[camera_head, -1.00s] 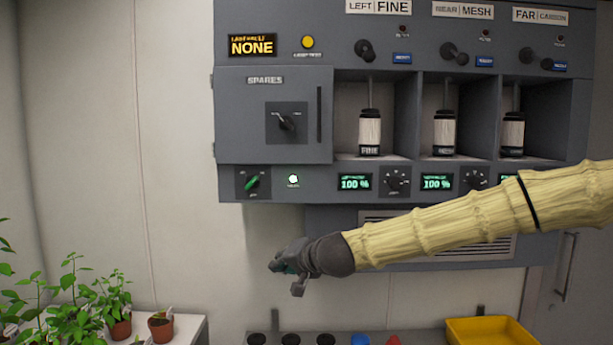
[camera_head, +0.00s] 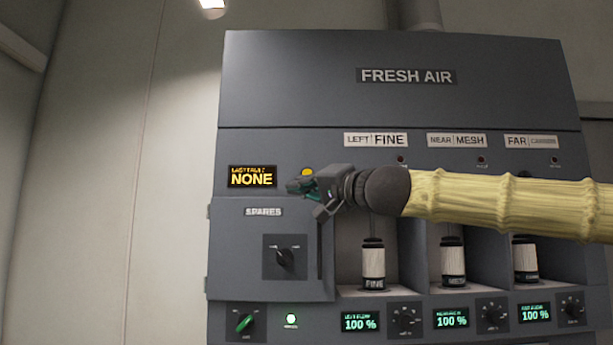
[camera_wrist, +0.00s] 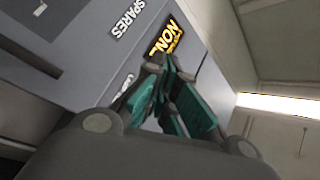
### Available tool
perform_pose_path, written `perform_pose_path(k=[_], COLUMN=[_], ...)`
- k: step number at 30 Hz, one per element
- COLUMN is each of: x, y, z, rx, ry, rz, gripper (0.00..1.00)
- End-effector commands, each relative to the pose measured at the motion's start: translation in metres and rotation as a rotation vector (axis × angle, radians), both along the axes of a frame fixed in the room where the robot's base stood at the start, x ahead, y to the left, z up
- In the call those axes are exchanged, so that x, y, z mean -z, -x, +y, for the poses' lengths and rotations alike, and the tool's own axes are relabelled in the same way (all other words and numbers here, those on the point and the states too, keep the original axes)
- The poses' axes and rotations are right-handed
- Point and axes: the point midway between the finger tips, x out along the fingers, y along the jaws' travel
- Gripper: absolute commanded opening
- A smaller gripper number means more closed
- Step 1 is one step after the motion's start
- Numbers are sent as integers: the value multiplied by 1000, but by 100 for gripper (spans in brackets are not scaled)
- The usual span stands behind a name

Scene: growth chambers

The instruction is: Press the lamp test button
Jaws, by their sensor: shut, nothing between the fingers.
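The yellow lamp test button (camera_head: 307,171) is on the upper left of the grey panel, right of the "NONE" display (camera_head: 252,177). Only its upper part shows above my gripper (camera_head: 296,187), which covers its lower part and its label. My gripper is shut and empty, with its fingers pointing left, in front of the panel just below the button. I cannot tell whether it touches the panel. In the wrist view, the closed green-padded fingers (camera_wrist: 168,78) are in front of the panel near the "NONE" display (camera_wrist: 166,38), and the button is not visible.
The spares door (camera_head: 235,270) with its dark knob (camera_head: 284,256) is below my gripper. Right of it are bays holding filter canisters (camera_head: 373,265). The wall to the left is clear.

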Motion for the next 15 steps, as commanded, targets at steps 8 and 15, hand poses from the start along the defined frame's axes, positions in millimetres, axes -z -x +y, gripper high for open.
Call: perform_pose_path(k=[8, 15], x=[-41, -41], y=[18, 18], z=[-6, -2], rx=[-19, -24], ry=[-37, -36], rz=[-40, -39], gripper=[0, 0])
